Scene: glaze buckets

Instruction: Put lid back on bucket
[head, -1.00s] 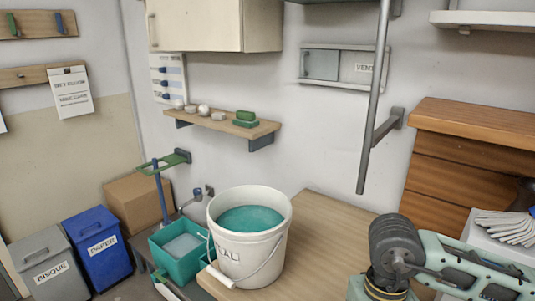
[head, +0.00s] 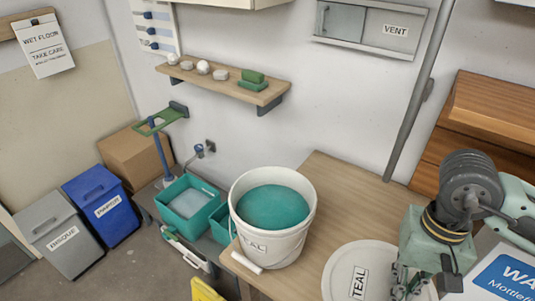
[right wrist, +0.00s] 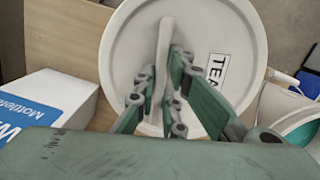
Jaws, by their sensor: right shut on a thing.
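The white bucket (head: 292,240), with teal glaze (head: 272,207) inside, stands open and upright on the wooden table. Its wire handle hangs at the front. The round off-white lid (head: 340,272), labelled TEAL, is to the right of the bucket and nearer me. In the right wrist view the lid (right wrist: 125,50) fills the upper middle, with a raised bar handle (right wrist: 165,38) across it. My right gripper (right wrist: 163,75) is shut on that bar; it also shows in the head view (head: 400,280). I cannot tell whether the lid touches the table. My left gripper is not in view.
A white box with a blue label (head: 508,280) is at the right. Teal tubs (head: 182,222) stand left of the bucket, beside the table. A wall shelf (head: 235,88) is behind. The tabletop (head: 340,195) behind the lid is clear.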

